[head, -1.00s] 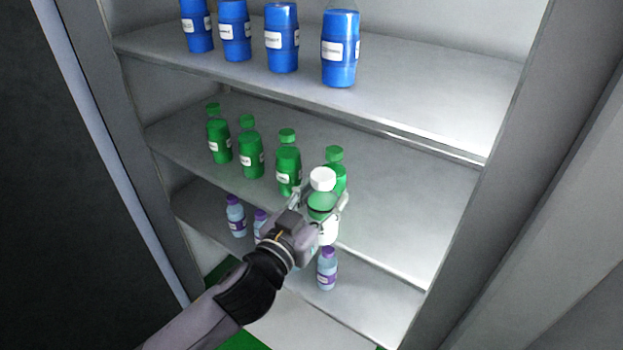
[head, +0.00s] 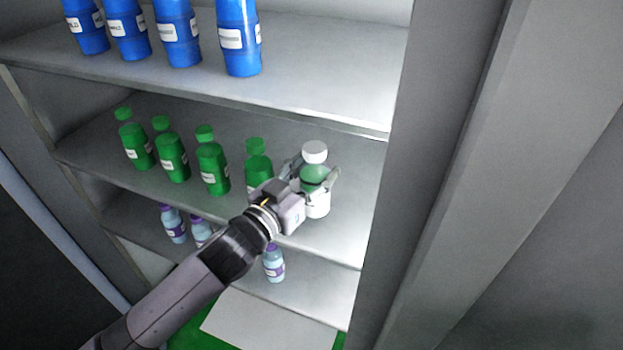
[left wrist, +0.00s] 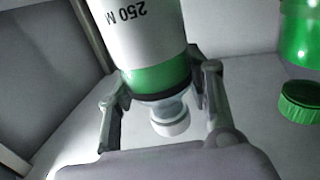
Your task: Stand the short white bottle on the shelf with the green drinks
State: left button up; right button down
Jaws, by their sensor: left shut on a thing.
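The short white bottle (head: 317,207) has a white cap and a green band, and stays upright. My left gripper (head: 318,174) is shut around its green upper part, also in the left wrist view (left wrist: 160,90), where the bottle (left wrist: 140,28) appears upside down with "250 M" on it. The bottle is at the front of the middle shelf (head: 354,190), right of the row of green drinks (head: 211,169). I cannot tell whether its base touches the shelf. A green drink (left wrist: 303,35) shows at the right in the wrist view. My right gripper is not in view.
Blue bottles (head: 179,35) stand on the shelf above. Small purple-capped bottles (head: 273,264) stand on the shelf below. The cabinet's right side wall (head: 425,150) is close to the held bottle. The middle shelf looks bare between the bottle and that wall.

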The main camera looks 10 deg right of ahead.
pick_arm(q)
notch_tip(320, 180, down, 2)
jog(key=shift+f, duration=0.2)
jog(key=o, duration=1.4)
jog(key=shift+f, duration=0.1)
jog(key=b+v, duration=0.1)
jog(key=v, duration=1.1)
jog(key=shift+s+b, duration=0.1)
jog(key=shift+b, duration=0.25)
